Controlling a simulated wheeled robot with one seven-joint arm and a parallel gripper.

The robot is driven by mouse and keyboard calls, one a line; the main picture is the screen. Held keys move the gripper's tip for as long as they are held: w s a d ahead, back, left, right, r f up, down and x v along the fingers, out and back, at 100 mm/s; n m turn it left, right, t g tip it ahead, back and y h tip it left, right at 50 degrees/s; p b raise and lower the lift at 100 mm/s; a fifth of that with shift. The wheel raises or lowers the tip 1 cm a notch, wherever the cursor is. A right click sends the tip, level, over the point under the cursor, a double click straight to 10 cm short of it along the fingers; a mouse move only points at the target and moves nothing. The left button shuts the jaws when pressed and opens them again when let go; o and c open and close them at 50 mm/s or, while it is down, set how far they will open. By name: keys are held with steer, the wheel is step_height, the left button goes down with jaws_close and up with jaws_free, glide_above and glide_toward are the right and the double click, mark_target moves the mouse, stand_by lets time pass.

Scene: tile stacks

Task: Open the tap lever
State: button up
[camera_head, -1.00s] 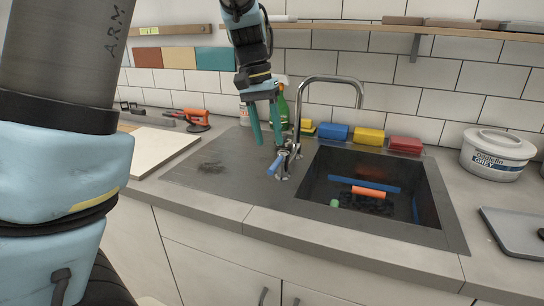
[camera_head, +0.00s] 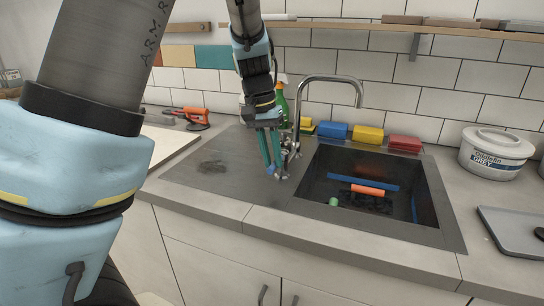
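The chrome tap (camera_head: 334,79) stands behind the left side of the sink, its spout curving to the right over the basin. Its lever is low on the tap's left side, and my gripper largely hides its blue handle. My gripper (camera_head: 271,168) points down with its teal fingers just left of the tap base, at the lever. The fingers look close together, with their tips at the handle. I cannot tell whether they grip the handle or only stand beside or in front of it.
The dark sink (camera_head: 374,186) holds an orange tile (camera_head: 368,190), a blue bar and a green piece. Blue, yellow and red blocks (camera_head: 367,135) stand along the back edge. A green bottle (camera_head: 280,101) is close behind my gripper. A white tub (camera_head: 495,155) stands at right.

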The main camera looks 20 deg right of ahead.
jaws_close()
stand_by(1.0)
